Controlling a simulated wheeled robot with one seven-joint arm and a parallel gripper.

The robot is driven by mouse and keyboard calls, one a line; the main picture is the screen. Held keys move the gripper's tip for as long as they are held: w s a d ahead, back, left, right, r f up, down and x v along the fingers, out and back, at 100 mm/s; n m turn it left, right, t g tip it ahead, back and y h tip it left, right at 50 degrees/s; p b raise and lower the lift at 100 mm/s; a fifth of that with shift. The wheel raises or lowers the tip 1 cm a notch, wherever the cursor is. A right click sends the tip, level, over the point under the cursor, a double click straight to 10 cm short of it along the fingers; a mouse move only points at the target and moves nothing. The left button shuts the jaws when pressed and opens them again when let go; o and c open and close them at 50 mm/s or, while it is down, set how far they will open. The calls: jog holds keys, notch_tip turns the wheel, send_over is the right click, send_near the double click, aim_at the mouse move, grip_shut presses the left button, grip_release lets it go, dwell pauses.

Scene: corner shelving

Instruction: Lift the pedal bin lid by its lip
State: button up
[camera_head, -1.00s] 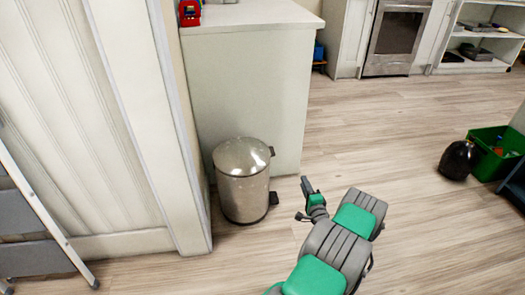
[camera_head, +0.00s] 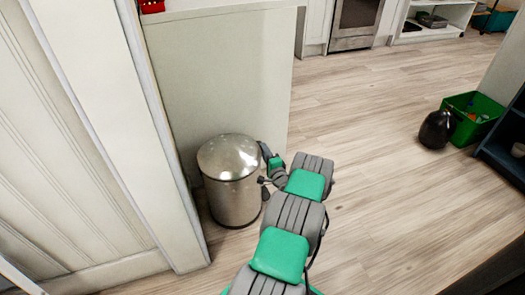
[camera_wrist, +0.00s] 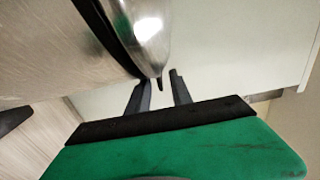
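The pedal bin (camera_head: 232,200) is a brushed steel cylinder standing upright on the floor by the end of the counter. Its domed shiny lid (camera_head: 228,156) is down. My gripper (camera_head: 265,152) is at the lid's right edge. In the wrist view, my gripper (camera_wrist: 159,77) is open, its two dark fingers apart. The lid (camera_wrist: 143,25) comes down from the top, and a small dark lip (camera_wrist: 159,84) at its edge shows between the fingers. I cannot tell whether either finger touches it.
A pale counter side (camera_head: 220,80) stands close behind the bin, and a white panelled wall (camera_head: 75,150) is to its left. A black bag (camera_head: 435,129) and a green crate (camera_head: 478,117) are far right. The floor (camera_head: 400,200) between is clear.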

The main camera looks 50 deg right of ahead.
jog(key=shift+x, duration=0.9)
jog(key=shift+s, duration=0.1)
grip_shut()
dwell(0.6)
